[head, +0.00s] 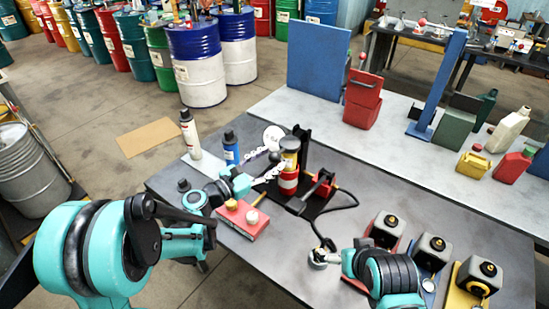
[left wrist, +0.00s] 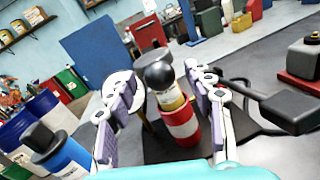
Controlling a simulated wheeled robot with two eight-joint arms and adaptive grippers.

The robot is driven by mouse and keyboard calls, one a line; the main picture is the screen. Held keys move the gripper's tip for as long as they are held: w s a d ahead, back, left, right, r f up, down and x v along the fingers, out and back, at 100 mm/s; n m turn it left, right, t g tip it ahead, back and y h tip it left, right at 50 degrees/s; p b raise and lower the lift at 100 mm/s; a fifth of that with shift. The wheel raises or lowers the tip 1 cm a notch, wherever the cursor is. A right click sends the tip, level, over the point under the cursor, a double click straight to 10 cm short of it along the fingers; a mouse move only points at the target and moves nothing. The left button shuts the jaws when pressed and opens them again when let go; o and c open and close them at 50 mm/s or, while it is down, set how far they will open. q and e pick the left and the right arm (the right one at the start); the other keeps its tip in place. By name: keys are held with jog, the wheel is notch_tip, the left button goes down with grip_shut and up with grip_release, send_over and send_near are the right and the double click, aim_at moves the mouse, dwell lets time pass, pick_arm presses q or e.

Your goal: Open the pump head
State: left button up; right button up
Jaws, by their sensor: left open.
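The pump is a red and white cylinder (head: 288,184) with a yellow top, on a black base on the grey table. It also shows in the left wrist view (left wrist: 180,124). A black ball-shaped head (left wrist: 159,75) shows above the cylinder there. My left gripper (head: 269,162) is open at the pump's left side. In the left wrist view, its two fingers (left wrist: 162,98) stand on either side of the ball, with visible gaps. The ball is small and partly lost among the fingers in the head view. My right gripper (head: 320,258) is low at the table's front; its fingers are unclear.
A black stand (head: 303,150) rises behind the pump, with a black hose (head: 350,200) to its right. A red box (head: 243,221) lies in front. A blue bottle (head: 231,150) and white bottle (head: 189,134) stand left. Several black-capped containers (head: 432,250) stand right.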

aim_at(284, 148)
pick_arm(q)
jog(key=shift+x, duration=1.15)
jog(key=shift+c, duration=0.2)
grip_shut()
